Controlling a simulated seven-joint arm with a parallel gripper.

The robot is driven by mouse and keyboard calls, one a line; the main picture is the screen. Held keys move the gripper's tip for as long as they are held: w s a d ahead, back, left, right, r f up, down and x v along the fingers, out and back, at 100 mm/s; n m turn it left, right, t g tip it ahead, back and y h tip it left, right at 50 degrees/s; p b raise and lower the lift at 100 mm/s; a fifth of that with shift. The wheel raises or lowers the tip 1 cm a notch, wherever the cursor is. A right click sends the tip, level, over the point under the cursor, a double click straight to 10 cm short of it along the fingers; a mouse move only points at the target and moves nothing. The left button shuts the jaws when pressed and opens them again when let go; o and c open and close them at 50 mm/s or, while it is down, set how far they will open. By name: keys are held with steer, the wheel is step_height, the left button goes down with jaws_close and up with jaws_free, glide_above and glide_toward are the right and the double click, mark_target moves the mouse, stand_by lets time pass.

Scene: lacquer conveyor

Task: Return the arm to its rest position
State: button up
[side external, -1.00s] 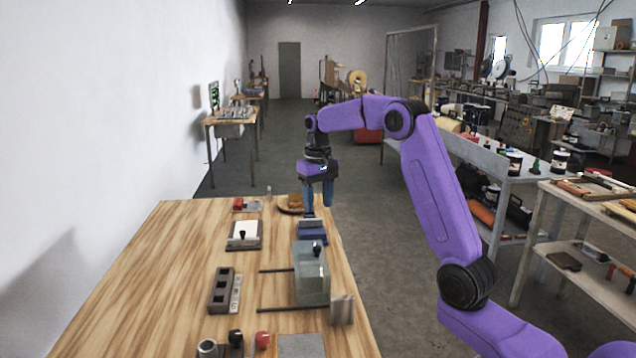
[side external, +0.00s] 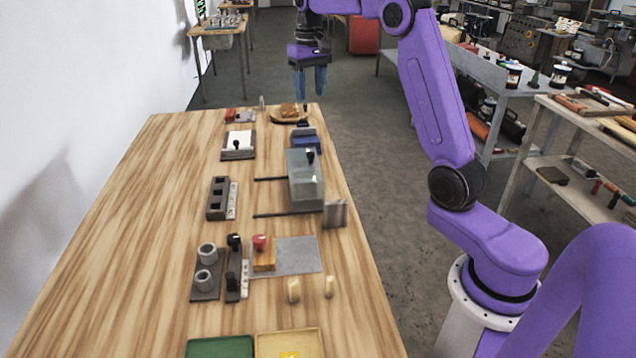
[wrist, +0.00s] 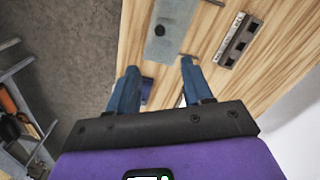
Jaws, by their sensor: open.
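My gripper (side external: 309,100) hangs with its blue fingers pointing down above the far right end of the wooden table (side external: 130,230). The fingers are apart with nothing between them. In the wrist view my gripper (wrist: 159,66) also shows two spread, empty fingers. Below and near it in the side view lies a blue block (side external: 306,142), with a visible gap to the fingertips. My arm reaches up from its base at right and bends over to the table; its upper part is cut off by the picture's top.
A grey translucent box (side external: 305,190) with a black knob stands near the table's right edge, two rods beside it. A slotted dark rack (side external: 218,199), grey cups (side external: 206,277), cream pegs (side external: 294,290) and green (side external: 220,348) and yellow (side external: 290,343) trays lie nearer. The table's left is clear.

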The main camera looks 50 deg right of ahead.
steer(key=s+a+f+n, duration=0.1)
steer(key=s+a+n, duration=0.3)
steer(key=s+a, duration=0.45)
steer(key=s+a+f+n, duration=0.2)
steer(key=s+a+n, duration=0.25)
steer(key=a, duration=0.75)
steer(key=s+f+n, duration=0.3)
steer(key=s+n, duration=0.1)
steer(key=s, duration=0.8)
steer(key=s+a+f+n, duration=0.1)
steer(key=s+f+n, duration=0.2)
steer(key=s, duration=0.9)
steer(key=shift+s+f+n, duration=0.15)
steer(key=shift+f+n, duration=0.2)
steer(key=shift+n, duration=0.1)
